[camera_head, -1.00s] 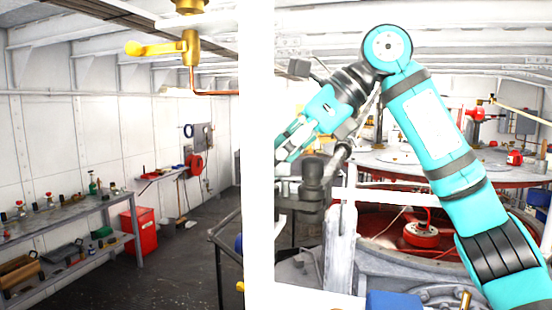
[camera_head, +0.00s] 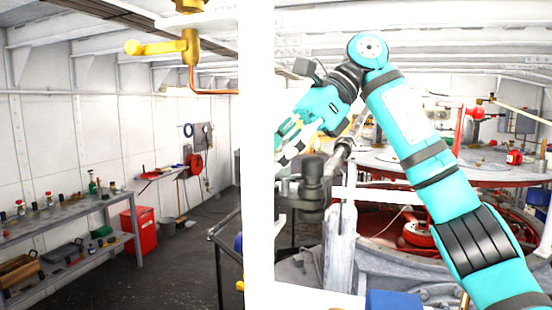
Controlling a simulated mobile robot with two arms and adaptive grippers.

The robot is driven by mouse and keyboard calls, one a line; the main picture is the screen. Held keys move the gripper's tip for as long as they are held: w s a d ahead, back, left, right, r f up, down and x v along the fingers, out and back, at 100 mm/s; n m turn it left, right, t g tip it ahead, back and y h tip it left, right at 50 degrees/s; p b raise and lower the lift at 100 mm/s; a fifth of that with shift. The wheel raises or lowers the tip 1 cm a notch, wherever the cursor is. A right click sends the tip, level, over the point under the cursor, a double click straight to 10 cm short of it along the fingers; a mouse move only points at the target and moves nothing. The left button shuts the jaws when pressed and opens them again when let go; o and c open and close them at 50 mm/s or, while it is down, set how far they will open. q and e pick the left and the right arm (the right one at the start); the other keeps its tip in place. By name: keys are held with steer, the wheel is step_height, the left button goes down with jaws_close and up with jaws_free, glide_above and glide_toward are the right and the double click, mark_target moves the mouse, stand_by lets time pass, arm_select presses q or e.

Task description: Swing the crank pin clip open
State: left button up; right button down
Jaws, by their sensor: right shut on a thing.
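My right gripper (camera_head: 284,150) reaches down and left beside the edge of the white pillar, above a dark metal crank fitting (camera_head: 312,180). Its fingers are shut on a small part there, which I take to be the crank pin clip. The clip itself cannot be made out; the fingers and the pillar edge hide it. A grey rod (camera_head: 340,155) slants up from the fitting behind the gripper. My left gripper is not in view.
The white pillar (camera_head: 258,200) stands upright close in front, just left of the gripper. A red-rimmed round machine (camera_head: 385,222) lies behind my right arm.

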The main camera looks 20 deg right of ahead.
stand_by(0.3)
steer(key=c, duration=1.8)
jaws_free()
steer(key=shift+o, duration=0.2)
steer(key=shift+m, duration=0.3)
